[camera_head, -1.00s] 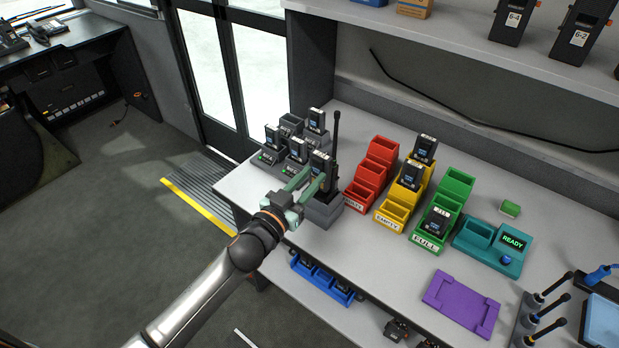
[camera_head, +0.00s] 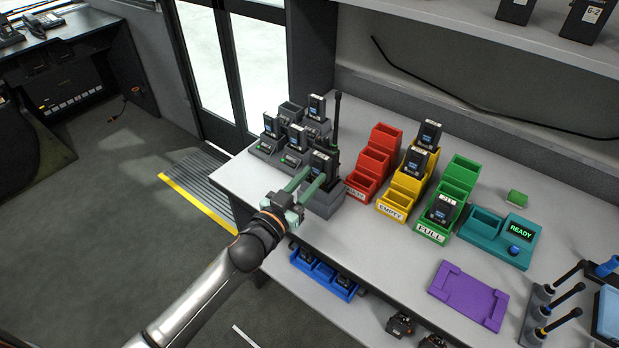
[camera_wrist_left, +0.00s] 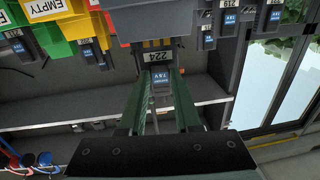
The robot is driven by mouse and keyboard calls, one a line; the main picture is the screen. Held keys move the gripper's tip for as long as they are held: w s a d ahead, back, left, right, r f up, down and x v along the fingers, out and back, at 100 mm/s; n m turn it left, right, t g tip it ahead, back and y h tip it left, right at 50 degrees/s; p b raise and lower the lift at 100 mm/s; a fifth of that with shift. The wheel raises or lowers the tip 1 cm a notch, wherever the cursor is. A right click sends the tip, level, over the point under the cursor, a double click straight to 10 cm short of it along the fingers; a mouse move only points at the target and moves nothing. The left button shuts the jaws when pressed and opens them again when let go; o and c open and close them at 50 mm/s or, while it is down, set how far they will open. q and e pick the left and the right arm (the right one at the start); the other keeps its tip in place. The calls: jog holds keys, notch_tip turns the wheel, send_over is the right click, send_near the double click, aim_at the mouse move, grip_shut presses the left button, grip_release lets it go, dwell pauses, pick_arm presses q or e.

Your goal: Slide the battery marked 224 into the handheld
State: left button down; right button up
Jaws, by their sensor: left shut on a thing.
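My left gripper (camera_head: 308,186) is shut on the battery marked 224 (camera_head: 319,163), a dark upright pack with a blue label. In the left wrist view the battery (camera_wrist_left: 161,77) sits between the two green fingers, its "224" label just beyond the tips. The handheld (camera_head: 335,122) shows as a black antenna rising behind the battery, above a grey block (camera_head: 322,204) on the bench. The battery's lower end is at the top of this block. How far it sits inside is hidden by the fingers.
Chargers with batteries (camera_head: 291,138) stand close behind and left. A red bin (camera_head: 372,160), a yellow bin (camera_head: 393,203) and a green bin (camera_head: 462,176) stand to the right. A teal unit reading READY (camera_head: 511,250) and a purple tray (camera_head: 467,297) lie farther right.

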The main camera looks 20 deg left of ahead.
pick_arm(q)
jog(key=shift+f, duration=0.5)
dwell(0.6)
jog(key=c, duration=0.5)
grip_release()
jog(key=b+v, duration=0.1)
jog(key=v, duration=1.1)
jog(key=shift+s+a, duration=0.1)
jog(key=shift+s, duration=0.15)
jog(key=s+f+g+p, duration=0.1)
jog(key=s+f+g, duration=0.1)
jog(key=s+f, duration=0.2)
jog(key=s+d+f+n+g+y+p, duration=0.1)
jog(key=s+f+g, duration=0.2)
jog(key=s+f, duration=0.2)
jog(key=s+d+f+g+y+p, duration=0.1)
jog(key=s+f+g, duration=0.2)
jog(key=f, duration=0.6)
jog(key=shift+s+f, duration=0.2)
jog(key=shift+s, duration=0.25)
jog(key=shift+s+f, duration=0.2)
jog(key=shift+s, duration=0.25)
